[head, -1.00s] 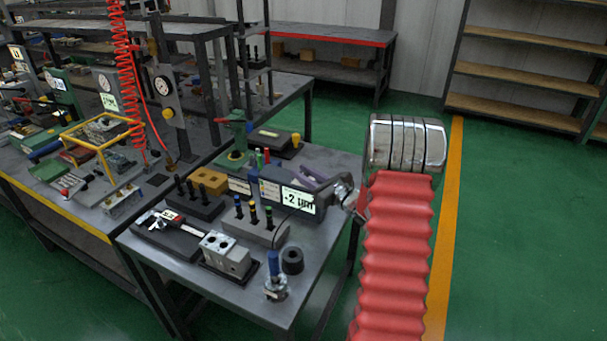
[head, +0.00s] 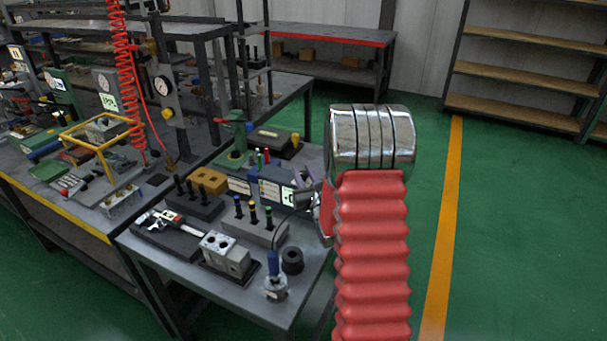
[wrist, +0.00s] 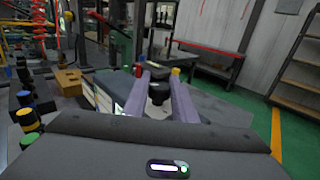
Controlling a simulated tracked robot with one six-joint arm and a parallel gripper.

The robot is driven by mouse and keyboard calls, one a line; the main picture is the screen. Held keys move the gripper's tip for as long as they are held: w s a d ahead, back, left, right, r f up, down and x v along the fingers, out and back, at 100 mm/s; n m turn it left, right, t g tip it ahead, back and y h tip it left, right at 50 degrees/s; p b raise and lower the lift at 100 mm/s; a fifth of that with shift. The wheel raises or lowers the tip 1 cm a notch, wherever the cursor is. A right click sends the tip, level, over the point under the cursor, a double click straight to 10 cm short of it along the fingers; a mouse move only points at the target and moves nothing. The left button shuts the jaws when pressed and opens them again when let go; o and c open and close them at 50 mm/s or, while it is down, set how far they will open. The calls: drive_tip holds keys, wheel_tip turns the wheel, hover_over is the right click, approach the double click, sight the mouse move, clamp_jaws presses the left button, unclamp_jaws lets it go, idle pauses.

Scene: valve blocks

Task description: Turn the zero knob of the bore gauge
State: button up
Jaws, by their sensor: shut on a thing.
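The bore gauge readout (head: 270,191) is a dark blue-grey box with white labels on the small table. My arm partly covers its lit display (head: 287,196), so I cannot read it whole. A blue-handled probe (head: 274,264) stands near the table's front edge, with a thin dark cable rising behind it. In the wrist view, the purple-grey fingers of my gripper (wrist: 160,76) stand on either side of a dark round knob (wrist: 158,94) and are shut on it. In the head view, my gripper (head: 304,179) is at the box's right end, largely hidden by my arm.
A metal valve block (head: 226,254), a black ring (head: 292,260), a caliper (head: 162,222) and a stand of plug gauges (head: 254,225) crowd the table. A green stand (head: 236,150) is behind the readout. The green floor right of the table is clear.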

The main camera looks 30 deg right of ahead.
idle(0.5)
drive_tip(key=o, duration=1)
drive_tip(key=shift+o, duration=0.2)
drive_tip(key=shift+s, duration=0.1)
drive_tip(key=v, duration=1.3)
drive_tip(key=shift+s+a, duration=0.2)
drive_tip(key=shift+s, duration=0.05)
